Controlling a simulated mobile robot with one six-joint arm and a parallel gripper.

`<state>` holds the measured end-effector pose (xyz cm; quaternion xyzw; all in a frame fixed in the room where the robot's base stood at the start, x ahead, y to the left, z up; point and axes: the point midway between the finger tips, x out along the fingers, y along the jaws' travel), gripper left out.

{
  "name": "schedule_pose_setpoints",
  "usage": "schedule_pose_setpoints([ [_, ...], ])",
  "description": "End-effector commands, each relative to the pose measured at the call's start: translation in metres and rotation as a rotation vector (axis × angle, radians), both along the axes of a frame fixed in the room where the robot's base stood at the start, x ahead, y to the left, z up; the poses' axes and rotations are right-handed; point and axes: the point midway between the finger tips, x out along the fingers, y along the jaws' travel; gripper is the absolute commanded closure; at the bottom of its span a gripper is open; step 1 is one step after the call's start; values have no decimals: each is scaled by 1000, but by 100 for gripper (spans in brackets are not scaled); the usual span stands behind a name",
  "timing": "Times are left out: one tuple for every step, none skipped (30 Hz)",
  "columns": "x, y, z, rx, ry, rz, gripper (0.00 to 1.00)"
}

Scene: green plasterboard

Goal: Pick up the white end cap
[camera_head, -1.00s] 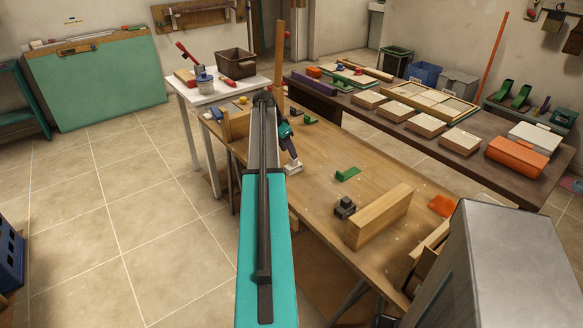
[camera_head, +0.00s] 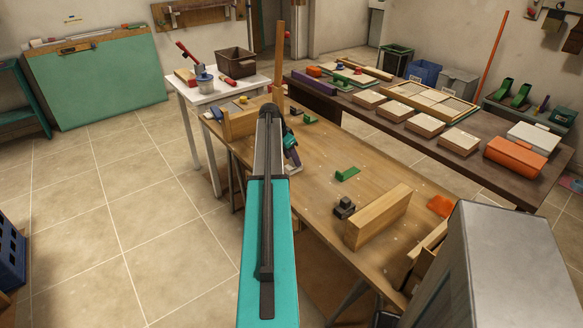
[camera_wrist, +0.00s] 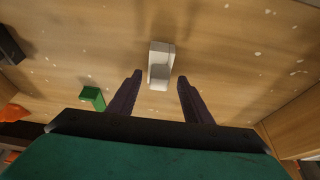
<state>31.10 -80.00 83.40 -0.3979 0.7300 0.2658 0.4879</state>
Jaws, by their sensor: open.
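The white end cap (camera_wrist: 160,66) lies on the wooden workbench, near the middle top of the wrist view. In the head view, only a pale sliver of the end cap (camera_head: 296,168) shows below my gripper (camera_head: 292,158). In the wrist view my gripper (camera_wrist: 159,79) is open, with its two dark fingers apart. The fingertips point at the near end of the cap, one on each side. Nothing is held between them. I cannot tell how high the fingertips are above the bench.
A green piece (camera_head: 347,173) lies on the bench to the right; it also shows in the wrist view (camera_wrist: 92,97). A dark grey block (camera_head: 344,207) and a long wooden beam (camera_head: 378,216) stand nearer. An upright wooden board (camera_head: 239,123) is at the bench's left. Bare bench surrounds the cap.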

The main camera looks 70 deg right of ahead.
Motion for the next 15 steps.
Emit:
schedule_pose_setpoints([
  [0,0,0,0,0,0,55],
  [0,0,0,0,0,0,55],
  [0,0,0,0,0,0,55],
  [0,0,0,0,0,0,55],
  [0,0,0,0,0,0,55],
  [0,0,0,0,0,0,60],
  [0,0,0,0,0,0,65],
  [0,0,0,0,0,0,70],
  [0,0,0,0,0,0,77],
  [0,0,0,0,0,0,82],
  [0,0,0,0,0,0,87],
  [0,0,0,0,0,0,94],
  [0,0,0,0,0,0,98],
  [0,0,0,0,0,0,98],
  [0,0,0,0,0,0,99],
])
